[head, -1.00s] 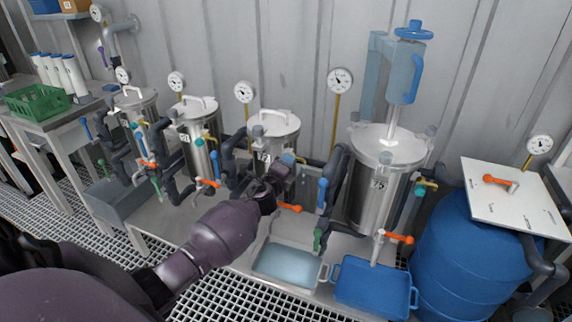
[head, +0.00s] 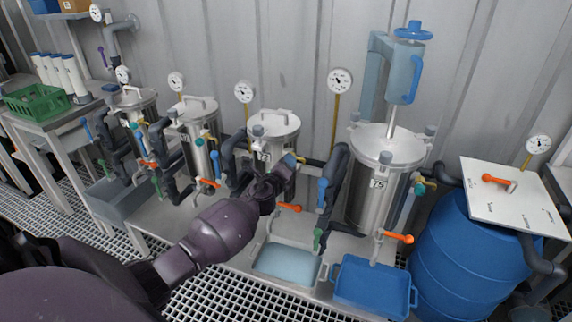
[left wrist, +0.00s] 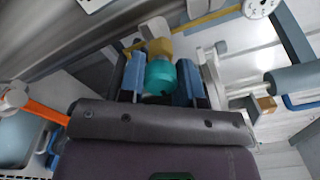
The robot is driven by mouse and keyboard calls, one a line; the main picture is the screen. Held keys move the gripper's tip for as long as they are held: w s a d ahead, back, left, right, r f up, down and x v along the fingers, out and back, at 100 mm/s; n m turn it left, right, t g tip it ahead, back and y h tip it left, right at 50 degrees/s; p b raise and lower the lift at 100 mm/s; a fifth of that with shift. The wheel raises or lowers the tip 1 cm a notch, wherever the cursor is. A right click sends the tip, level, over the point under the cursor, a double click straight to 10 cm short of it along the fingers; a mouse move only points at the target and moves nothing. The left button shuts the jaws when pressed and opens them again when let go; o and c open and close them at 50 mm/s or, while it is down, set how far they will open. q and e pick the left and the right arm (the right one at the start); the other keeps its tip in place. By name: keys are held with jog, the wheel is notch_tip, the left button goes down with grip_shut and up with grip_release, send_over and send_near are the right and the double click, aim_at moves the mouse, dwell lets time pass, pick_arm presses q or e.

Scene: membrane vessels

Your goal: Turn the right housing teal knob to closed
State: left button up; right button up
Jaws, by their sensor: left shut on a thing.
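My left gripper (head: 288,163) is at the upper front of the third steel housing (head: 273,128), the rightmost of the three smaller ones. In the left wrist view, the teal knob (left wrist: 160,77) sits between the two blue fingers of the left gripper (left wrist: 160,84), which is shut on it. A brass fitting (left wrist: 157,47) shows just behind the knob. In the head view my gripper hides this knob, so I cannot tell its turn position there. My right gripper is not in view.
A larger steel vessel (head: 381,180) marked 75 stands to the right, with its own teal knob (head: 419,189). An orange-handled valve (head: 289,208) and a blue-handled one (head: 322,192) are close to my arm. A grey tray (head: 256,268) and a blue tray (head: 345,299) lie below.

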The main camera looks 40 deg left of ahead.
pick_arm(q)
jog(key=o, duration=0.9)
jog(key=shift+s, duration=0.1)
jog(key=p+v, duration=0.1)
jog(key=v, duration=0.9)
jog(key=shift+s, duration=0.35)
